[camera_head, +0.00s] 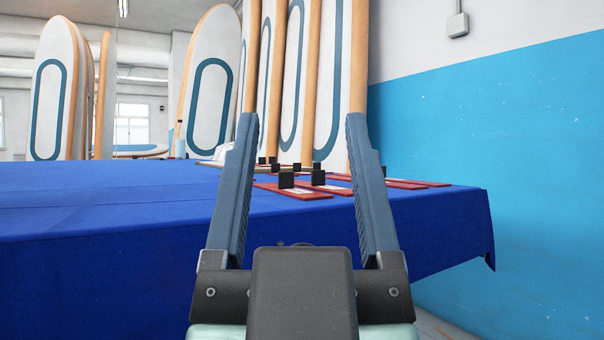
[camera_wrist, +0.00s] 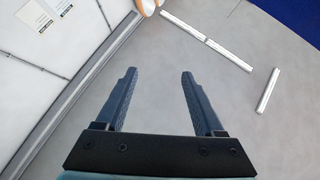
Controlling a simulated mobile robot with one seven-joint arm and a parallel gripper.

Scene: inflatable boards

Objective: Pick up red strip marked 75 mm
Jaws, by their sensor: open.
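Several flat red strips (camera_head: 293,191) lie on the blue-covered table in the head view, some with black blocks (camera_head: 286,180) on them. More red strips (camera_head: 403,184) lie to the right, partly behind my right finger. Their markings are too small to read, so I cannot tell which is the 75 mm one. My gripper (camera_head: 301,118) is open and empty, its fingers raised in front of the table and framing the nearer strips. In the wrist view my gripper (camera_wrist: 158,73) is also open, with only a bare grey surface between its fingers and no strip showing.
The blue tablecloth (camera_head: 110,220) covers a wide table, clear on its left. Tall white boards (camera_head: 208,80) with orange edges stand behind it. A blue and white wall (camera_head: 500,150) is at right. The wrist view shows several pale bars (camera_wrist: 268,90).

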